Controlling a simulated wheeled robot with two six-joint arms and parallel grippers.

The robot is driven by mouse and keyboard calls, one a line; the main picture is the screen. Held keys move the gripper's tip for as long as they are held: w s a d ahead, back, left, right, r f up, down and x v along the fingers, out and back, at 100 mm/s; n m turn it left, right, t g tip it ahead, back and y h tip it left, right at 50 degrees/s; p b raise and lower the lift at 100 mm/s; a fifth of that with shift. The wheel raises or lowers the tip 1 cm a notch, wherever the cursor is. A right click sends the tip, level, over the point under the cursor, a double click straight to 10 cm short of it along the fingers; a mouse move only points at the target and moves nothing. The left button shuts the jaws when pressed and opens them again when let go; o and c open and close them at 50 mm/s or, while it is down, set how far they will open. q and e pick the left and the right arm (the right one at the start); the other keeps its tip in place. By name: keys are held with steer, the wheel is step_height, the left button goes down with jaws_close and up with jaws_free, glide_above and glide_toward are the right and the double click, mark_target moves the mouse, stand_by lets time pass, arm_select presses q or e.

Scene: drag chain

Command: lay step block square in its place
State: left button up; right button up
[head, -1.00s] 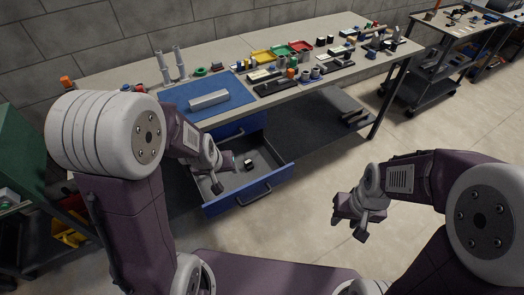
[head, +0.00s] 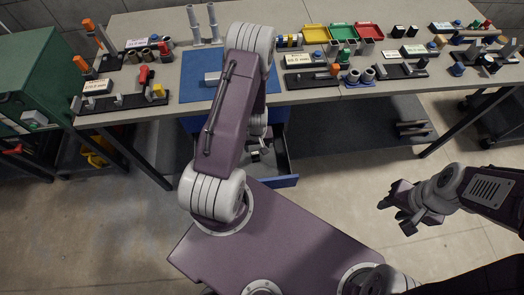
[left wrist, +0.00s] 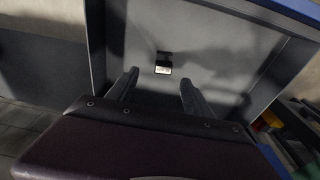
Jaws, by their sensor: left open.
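A small dark block with a pale face (left wrist: 163,66), which looks like the step block, lies on the grey drawer floor (left wrist: 215,45) in the left wrist view. My left gripper (left wrist: 158,82) is open and empty, its fingertips short of the block, which shows between and beyond them. In the head view my left arm mostly hides this gripper (head: 264,150) and the block over the open drawer (head: 285,181). My right gripper (head: 396,212) is out over the floor at the right, its fingers apparently apart and empty.
A blue mat (head: 196,97) on the bench carries a grey block (head: 212,78), partly behind my arm. Two grey posts (head: 203,25) stand behind it. Fixtures and coloured bins (head: 342,32) fill the bench to the right. The drawer's walls surround the left gripper's area.

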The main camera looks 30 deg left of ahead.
mark_target(255, 154)
arm_select(q)
steer(key=f, duration=0.3)
steer(key=shift+a+f, duration=0.3)
steer(key=shift+f, duration=0.1)
steer(key=f, duration=0.5)
steer(key=shift+w+a+f, duration=0.1)
steer(key=shift+w+a, duration=0.05)
steer(key=shift+a, duration=0.1)
jaws_close()
